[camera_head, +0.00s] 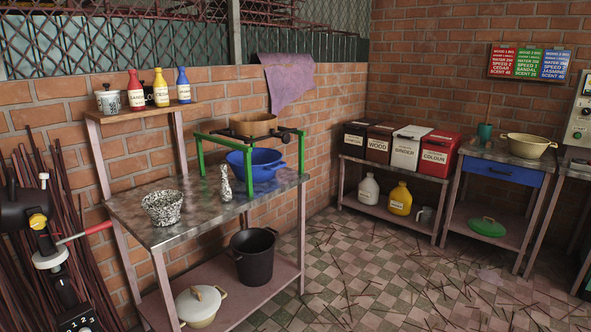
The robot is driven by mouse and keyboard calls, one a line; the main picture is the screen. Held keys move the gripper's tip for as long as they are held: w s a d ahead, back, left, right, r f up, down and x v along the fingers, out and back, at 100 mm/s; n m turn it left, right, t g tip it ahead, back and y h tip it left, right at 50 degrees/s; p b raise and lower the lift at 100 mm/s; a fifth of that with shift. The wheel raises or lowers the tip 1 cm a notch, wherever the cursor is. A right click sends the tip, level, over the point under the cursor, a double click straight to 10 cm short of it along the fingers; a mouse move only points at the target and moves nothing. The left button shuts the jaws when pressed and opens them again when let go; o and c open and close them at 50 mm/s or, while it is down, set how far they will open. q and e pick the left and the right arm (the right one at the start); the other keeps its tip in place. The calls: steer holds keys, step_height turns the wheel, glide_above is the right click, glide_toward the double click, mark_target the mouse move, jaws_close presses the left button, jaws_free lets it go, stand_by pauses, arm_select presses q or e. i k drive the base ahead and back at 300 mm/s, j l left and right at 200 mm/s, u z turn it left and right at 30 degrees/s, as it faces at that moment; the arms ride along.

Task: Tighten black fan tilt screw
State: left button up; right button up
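A black fan (14,212) stands at the left edge, partly cut off. A yellow knob (38,221) sits at the joint behind its motor housing. A small white knob (44,177) stands on top. Below is a white collar (50,260) with a lever ending in a red grip (98,228), pointing right. A black box with buttons marked 1, 2, 3 (77,324) shows at the bottom. Which part is the tilt screw is not labelled, and I cannot tell how tight it is. Neither of my grippers is in view.
Right of the fan stands a metal table (190,225) with a speckled bowl (162,207), blue basin (257,163) and green frame (201,158). Dark sticks (92,270) lean behind the fan. Labelled bins (409,148) stand at the back. The checkered floor (400,275) has scattered sticks.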

mark_target(37, 222)
steer(key=u, duration=1.55)
